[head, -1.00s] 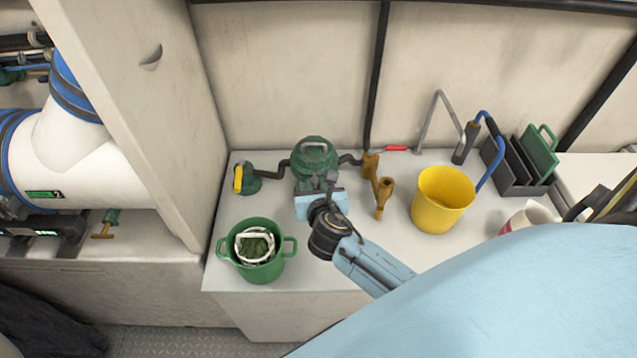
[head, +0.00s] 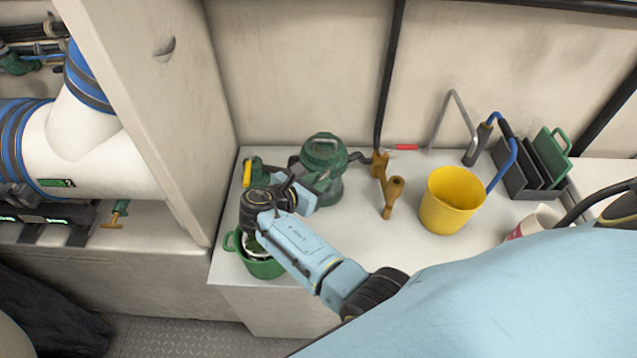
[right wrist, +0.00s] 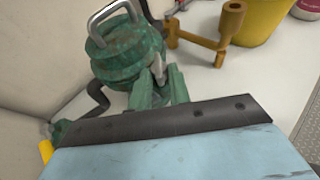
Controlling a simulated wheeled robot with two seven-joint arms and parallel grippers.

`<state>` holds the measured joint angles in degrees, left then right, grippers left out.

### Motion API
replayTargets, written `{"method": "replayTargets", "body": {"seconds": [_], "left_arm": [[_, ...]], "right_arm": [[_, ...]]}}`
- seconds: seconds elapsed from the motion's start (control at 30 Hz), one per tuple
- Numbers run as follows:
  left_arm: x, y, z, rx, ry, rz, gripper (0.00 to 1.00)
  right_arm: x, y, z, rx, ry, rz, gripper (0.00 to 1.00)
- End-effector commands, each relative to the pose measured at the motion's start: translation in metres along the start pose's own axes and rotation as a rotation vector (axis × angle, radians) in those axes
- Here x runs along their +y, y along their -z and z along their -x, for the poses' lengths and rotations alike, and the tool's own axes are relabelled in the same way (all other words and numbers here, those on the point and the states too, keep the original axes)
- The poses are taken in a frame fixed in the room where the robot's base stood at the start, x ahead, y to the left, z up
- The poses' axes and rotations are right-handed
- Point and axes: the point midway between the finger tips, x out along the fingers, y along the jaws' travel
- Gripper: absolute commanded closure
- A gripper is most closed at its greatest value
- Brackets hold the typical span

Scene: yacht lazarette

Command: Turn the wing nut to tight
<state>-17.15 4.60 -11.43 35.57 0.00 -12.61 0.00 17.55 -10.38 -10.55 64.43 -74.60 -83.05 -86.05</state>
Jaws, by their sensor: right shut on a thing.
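The green strainer (head: 324,155) with a handled lid stands on the white counter near the wall; its lid and grey handle also show in the right wrist view (right wrist: 125,45). My right gripper (head: 320,180) is at the front of the strainer, with its wrist to the left. In the right wrist view, my gripper (right wrist: 160,82) is closed around a small grey piece (right wrist: 158,68) at the strainer's side, which looks like the wing nut. Most of it is hidden between the fingers, so its angle cannot be told. My left gripper is not in view.
A yellow-handled valve (head: 247,173) is left of the strainer, close to my wrist. A green bucket (head: 262,268) is partly under my right arm. A brown fitting (head: 391,195) and a yellow bucket (head: 450,200) stand to the right. The counter's middle is clear.

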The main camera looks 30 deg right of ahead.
Motion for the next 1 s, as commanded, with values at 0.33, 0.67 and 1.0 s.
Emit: {"method": "replayTargets", "body": {"seconds": [0.33,0.67,1.0], "left_arm": [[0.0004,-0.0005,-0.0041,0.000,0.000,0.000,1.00],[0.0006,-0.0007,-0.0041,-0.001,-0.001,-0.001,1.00],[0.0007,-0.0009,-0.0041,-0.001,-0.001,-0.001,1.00]], "right_arm": [[0.0019,-0.0005,-0.0008,0.000,0.073,-0.031,1.00],[0.0016,-0.0004,-0.0011,0.000,0.077,-0.031,1.00],[0.0019,-0.0003,-0.0009,0.000,0.075,-0.031,0.59]]}}
